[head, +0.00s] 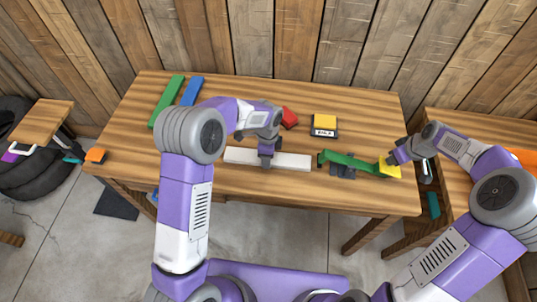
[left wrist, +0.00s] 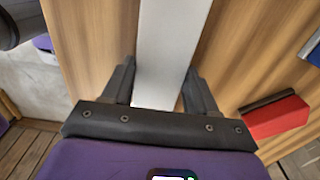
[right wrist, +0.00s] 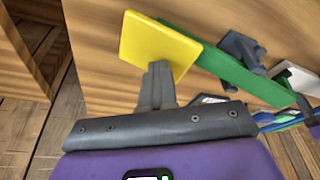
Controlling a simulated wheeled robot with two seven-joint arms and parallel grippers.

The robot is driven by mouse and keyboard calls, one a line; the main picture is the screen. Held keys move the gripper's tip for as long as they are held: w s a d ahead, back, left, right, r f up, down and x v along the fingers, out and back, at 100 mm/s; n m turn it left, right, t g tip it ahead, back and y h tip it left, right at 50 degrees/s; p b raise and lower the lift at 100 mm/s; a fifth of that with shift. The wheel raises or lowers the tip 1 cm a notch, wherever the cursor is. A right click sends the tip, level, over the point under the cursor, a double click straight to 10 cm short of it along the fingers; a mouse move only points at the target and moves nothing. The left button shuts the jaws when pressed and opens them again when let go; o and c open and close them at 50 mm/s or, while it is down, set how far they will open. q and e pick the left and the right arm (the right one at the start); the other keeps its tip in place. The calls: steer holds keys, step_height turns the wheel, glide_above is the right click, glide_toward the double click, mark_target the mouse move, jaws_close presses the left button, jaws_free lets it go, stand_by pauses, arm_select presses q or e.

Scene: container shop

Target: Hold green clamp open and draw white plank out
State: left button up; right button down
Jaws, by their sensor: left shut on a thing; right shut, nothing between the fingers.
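The white plank (head: 295,161) lies along the front of the table. My left gripper (head: 266,160) is shut on it from above, and the left wrist view shows the plank (left wrist: 172,45) between the two fingers. The green clamp (head: 345,161) stands to the right of the plank, with a dark grey base (head: 342,171) and a yellow pad (head: 391,171) at its right end. In the head view a small gap shows between plank and clamp. My right gripper (right wrist: 160,72) is shut and empty, its tips at the yellow pad (right wrist: 150,40); contact is hard to judge.
A red piece (head: 289,117) and a yellow-topped block with a label (head: 324,124) lie behind the plank. Green (head: 168,100) and blue (head: 192,91) bars lie at the back left. An orange block (head: 96,155) sits at the left edge. The table's left front is clear.

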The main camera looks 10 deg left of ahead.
steer(key=shift+f, duration=0.1)
arm_select(q)
steer(key=shift+r, duration=3.5)
arm_select(e)
step_height(320, 180, up, 9)
